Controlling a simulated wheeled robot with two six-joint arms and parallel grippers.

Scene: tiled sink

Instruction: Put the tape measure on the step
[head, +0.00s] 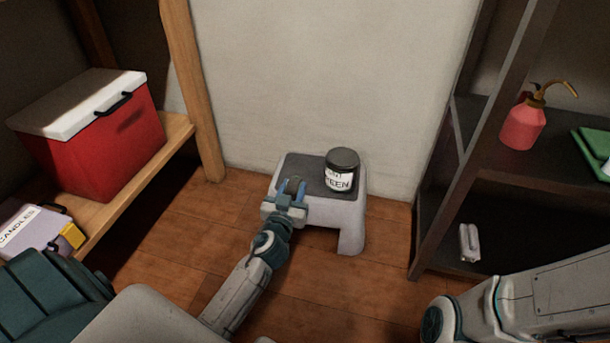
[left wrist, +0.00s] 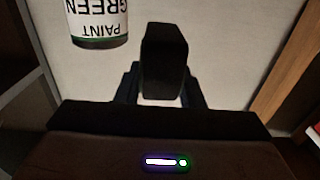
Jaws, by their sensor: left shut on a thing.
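The step (head: 348,215) is a light grey stool with a dark top, standing on the floor against the wall. My left gripper (head: 291,190) is at the front left part of its top, with blue fingers shut on a small dark block, which I take as the tape measure (head: 294,184). In the left wrist view the tape measure (left wrist: 164,60) is a black block between the fingers. I cannot tell whether it touches the step's top. My right arm shows at the lower right, but its gripper is out of view.
A paint can (head: 342,170) stands on the right of the step's top, close to my left gripper. A red cooler (head: 105,145) sits on a wooden shelf at the left. A dark shelf at the right holds a red oil can (head: 522,128). Floor in front is clear.

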